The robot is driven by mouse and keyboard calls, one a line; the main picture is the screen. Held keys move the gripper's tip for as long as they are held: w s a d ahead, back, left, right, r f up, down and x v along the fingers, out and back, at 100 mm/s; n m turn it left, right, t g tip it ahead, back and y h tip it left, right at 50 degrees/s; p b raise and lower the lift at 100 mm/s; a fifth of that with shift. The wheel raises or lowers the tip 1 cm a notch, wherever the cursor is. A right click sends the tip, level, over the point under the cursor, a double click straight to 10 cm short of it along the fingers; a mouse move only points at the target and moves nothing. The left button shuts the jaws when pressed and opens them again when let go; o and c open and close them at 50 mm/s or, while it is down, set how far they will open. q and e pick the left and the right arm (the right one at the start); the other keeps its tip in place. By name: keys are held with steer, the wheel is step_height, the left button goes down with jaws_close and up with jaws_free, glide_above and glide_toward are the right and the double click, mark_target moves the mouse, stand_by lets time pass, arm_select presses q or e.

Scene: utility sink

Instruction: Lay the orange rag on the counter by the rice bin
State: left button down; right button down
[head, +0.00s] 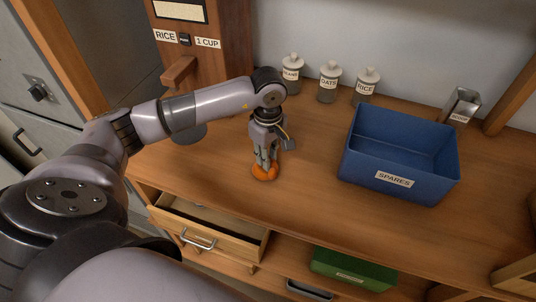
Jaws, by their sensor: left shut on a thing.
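The orange rag (265,173) is a small bunched piece at the wooden counter (310,200), left of the blue box. My left gripper (265,162) points down and is shut on the rag, at about counter height; I cannot tell whether the rag rests on the wood. The rice bin (205,40) is the tall wooden dispenser at the back left, labelled RICE and 1 CUP, with a wooden spout. The rag is in front of it and to its right. My right gripper is not in view.
A blue SPARES box (393,162) stands on the right of the counter. Labelled jars (328,82) and a metal holder (461,106) line the back. Below the front edge are an open drawer (208,226) and a green box (350,268). Bare counter surrounds the gripper.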

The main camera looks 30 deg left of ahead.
arm_select(q)
steer(key=c, duration=1.5)
jaws_free()
steer(key=shift+o, duration=0.2)
steer(key=shift+r, duration=0.2)
step_height(320, 180, up, 12)
steer(key=b, duration=0.3)
steer(key=shift+f, duration=0.15)
